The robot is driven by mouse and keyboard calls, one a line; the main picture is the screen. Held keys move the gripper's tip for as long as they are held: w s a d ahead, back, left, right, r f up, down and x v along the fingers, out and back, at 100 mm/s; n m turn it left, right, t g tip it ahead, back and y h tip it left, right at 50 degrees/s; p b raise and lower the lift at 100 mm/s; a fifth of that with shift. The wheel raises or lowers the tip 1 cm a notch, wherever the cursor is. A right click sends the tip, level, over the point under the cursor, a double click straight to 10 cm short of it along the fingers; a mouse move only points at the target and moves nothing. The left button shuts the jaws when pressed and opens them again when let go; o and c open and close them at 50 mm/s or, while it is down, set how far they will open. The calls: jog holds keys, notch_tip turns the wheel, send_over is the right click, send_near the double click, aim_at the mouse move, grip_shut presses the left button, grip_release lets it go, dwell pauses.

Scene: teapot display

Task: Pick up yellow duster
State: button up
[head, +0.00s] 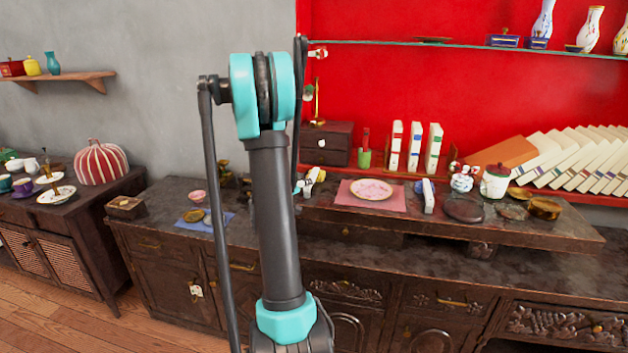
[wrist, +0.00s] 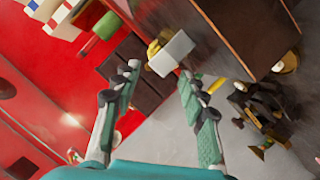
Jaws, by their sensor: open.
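My gripper (wrist: 159,73) is open in the wrist view, with nothing between its fingers. Ahead of the fingertips is a white block-shaped piece (wrist: 171,53) with yellow parts (wrist: 155,47) beside it; I cannot tell whether this is the yellow duster. In the head view, a small white and yellow item (head: 314,174) shows just right of my arm, at the raised shelf's left end, and may be the same thing. My arm hides part of that area, and my gripper's fingers are not clear there.
A dark drawer box (head: 326,144) stands behind, with a green cup (head: 364,159) and upright books (head: 415,147) to its right. A plate (head: 371,189) lies on a pink mat. A glass shelf (head: 450,45) with vases runs above.

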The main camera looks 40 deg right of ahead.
jog(key=shift+x, duration=2.75)
jog(key=shift+s, duration=0.1)
jog(key=shift+c, duration=0.2)
grip_shut()
